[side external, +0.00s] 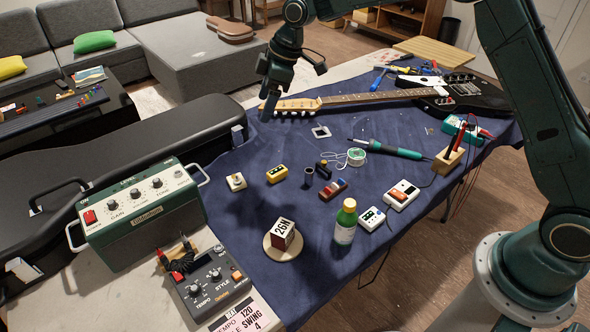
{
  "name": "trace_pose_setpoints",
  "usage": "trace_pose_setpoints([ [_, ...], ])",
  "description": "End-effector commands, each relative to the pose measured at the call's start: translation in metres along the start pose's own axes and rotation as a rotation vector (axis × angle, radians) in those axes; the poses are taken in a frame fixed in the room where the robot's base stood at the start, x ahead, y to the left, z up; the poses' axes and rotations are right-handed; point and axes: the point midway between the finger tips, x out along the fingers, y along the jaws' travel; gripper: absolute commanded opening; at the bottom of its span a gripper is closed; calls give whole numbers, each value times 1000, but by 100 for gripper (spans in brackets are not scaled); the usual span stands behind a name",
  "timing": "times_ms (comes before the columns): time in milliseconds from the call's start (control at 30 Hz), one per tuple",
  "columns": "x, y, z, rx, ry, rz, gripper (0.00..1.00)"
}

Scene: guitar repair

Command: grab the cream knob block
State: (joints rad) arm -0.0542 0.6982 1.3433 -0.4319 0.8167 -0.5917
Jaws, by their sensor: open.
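The cream knob block (236,183) is a small pale block with a round knob on top. It sits upright on the blue cloth (237,235), near the cloth's left side. My gripper (293,93) is open and empty. It is above the cloth near the guitar's headstock, up and to the right of the block in the picture and well apart from it. The block is fully in view.
A yellow block (277,174), a dark cylinder (308,177) and a red-brown block (333,189) lie right of the cream block. The green amplifier (143,217) stands left. The guitar (465,92) lies behind.

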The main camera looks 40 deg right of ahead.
Motion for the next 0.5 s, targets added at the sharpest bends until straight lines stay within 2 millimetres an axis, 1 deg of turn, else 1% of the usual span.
trace_pose_setpoints([
  [33,17,4,-1,-23,0,-15,78],
  [100,36,8,-3,-53,3,-31,78],
  [200,64,13,-4,-98,8,-54,78],
  [300,86,16,-4,-135,13,-72,78],
  [400,103,18,-4,-164,17,-85,78],
  [500,113,18,-4,-180,21,-93,78],
])
